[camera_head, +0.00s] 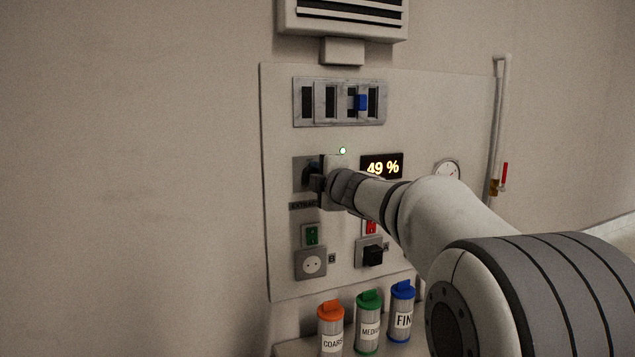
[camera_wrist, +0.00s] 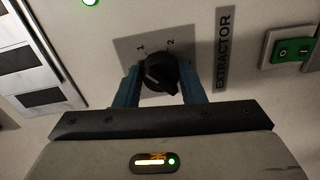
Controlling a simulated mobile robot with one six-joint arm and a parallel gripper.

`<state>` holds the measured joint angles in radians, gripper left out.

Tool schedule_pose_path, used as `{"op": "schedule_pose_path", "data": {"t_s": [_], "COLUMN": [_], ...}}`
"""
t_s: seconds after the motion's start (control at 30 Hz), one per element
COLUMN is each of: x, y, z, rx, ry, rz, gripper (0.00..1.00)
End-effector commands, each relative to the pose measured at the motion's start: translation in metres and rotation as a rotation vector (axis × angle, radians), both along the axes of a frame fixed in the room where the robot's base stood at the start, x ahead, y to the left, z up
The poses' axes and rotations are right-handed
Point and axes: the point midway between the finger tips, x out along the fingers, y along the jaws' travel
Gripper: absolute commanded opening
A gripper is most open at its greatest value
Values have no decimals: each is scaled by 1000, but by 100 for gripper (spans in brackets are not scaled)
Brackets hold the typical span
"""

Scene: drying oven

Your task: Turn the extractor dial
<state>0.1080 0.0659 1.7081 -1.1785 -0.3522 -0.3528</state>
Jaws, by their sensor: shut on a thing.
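The extractor dial (camera_wrist: 160,74) is a black round knob on a grey plate (camera_wrist: 128,48) marked 1 and 2, beside the label EXTRACTOR (camera_wrist: 223,50). My gripper (camera_wrist: 158,88) has its two blue fingers on either side of the dial and is shut on it. The dial's pointer mark lies toward the plate's lower left in the wrist view. In the head view my gripper (camera_head: 318,182) is at the wall panel (camera_head: 285,225), and it and the wrist hide most of the dial.
A green switch (camera_head: 311,236) and a socket (camera_head: 312,264) sit below the dial. A red switch (camera_head: 371,228) and a black plug (camera_head: 372,256) are to the right. Orange, green (camera_head: 368,320) and blue-lidded containers stand below the panel. The wall to the left is clear.

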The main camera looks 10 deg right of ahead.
Motion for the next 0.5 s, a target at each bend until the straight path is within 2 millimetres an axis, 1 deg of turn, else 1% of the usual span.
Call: {"op": "schedule_pose_path", "data": {"t_s": [0.03,0.5], "x": [0,0], "y": [1,1], "z": [-3,-2], "rx": [-45,-479], "ry": [-9,-94], "rz": [3,1], "gripper": [13,13]}}
